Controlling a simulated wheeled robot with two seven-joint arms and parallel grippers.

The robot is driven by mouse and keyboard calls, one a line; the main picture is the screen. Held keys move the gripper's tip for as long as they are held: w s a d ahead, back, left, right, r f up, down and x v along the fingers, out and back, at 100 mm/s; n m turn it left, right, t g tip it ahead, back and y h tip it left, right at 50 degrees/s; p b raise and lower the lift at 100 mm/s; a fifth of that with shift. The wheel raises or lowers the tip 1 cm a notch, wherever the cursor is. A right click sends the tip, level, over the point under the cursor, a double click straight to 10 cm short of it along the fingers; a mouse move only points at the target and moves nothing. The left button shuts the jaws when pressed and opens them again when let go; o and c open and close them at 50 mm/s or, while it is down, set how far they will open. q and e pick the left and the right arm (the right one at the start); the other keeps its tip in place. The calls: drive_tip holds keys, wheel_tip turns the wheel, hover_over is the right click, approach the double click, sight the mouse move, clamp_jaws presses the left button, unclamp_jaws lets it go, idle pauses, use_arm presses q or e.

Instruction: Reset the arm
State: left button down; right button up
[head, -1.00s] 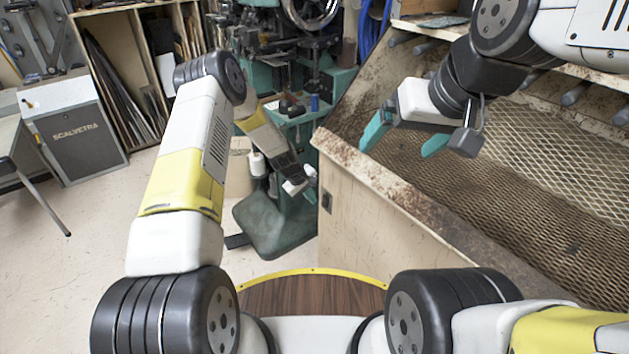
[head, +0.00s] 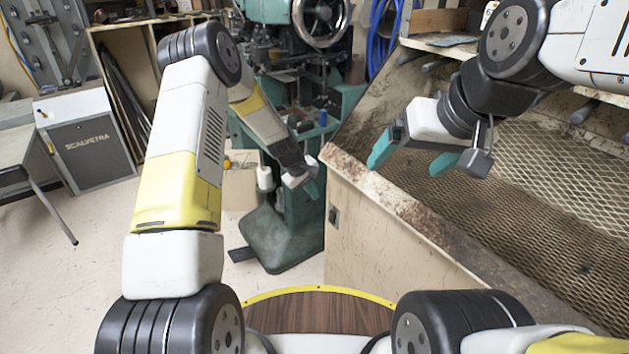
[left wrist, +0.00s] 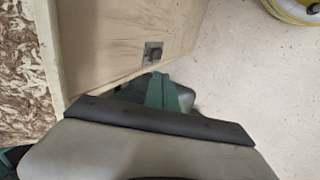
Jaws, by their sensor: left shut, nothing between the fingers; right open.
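My left gripper (head: 310,188) is shut and empty in the head view, hanging in front of the green machine's stand. In the left wrist view its green fingertips (left wrist: 158,92) are together, with floor and a wooden panel beyond. My right gripper (head: 412,160) is open and empty, its two teal fingers apart above the wooden bin's front edge and mesh. My left arm (head: 180,150) is raised and bent, with the forearm reaching forward and down.
The green stitching machine (head: 280,220) stands ahead. The wooden bin (head: 400,235) with wire mesh (head: 560,190) fills the right. A grey cabinet (head: 95,150) and a table (head: 15,150) stand at left. Open floor (head: 60,280) lies at lower left.

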use_arm(q)
drive_tip(key=s+a+r+m, duration=0.1)
drive_tip(key=s+a+r, duration=0.15)
drive_tip(key=r, duration=0.55)
drive_tip(key=s+a+r+m+t, duration=0.15)
drive_tip(key=s+r, duration=0.25)
drive_tip(key=r, duration=0.5)
drive_tip(key=s+a+r+m, duration=0.2)
drive_tip(key=s+r, duration=0.2)
drive_tip(key=r, duration=0.4)
drive_tip(key=s+a+r+m, duration=0.1)
drive_tip(key=s+a+r, duration=0.1)
drive_tip(key=s, duration=0.6)
drive_tip(key=s+a+r+m+t+y, duration=0.1)
drive_tip(key=s+a+r, duration=0.1)
drive_tip(key=s+r, duration=0.3)
drive_tip(key=s+a+r+m, duration=0.1)
drive_tip(key=s+a+r, duration=0.1)
drive_tip(key=s, duration=0.9)
drive_tip(key=shift+s+r+t+y, duration=0.35)
drive_tip(key=shift+s+r+y, duration=0.05)
drive_tip(key=shift+r, duration=0.3)
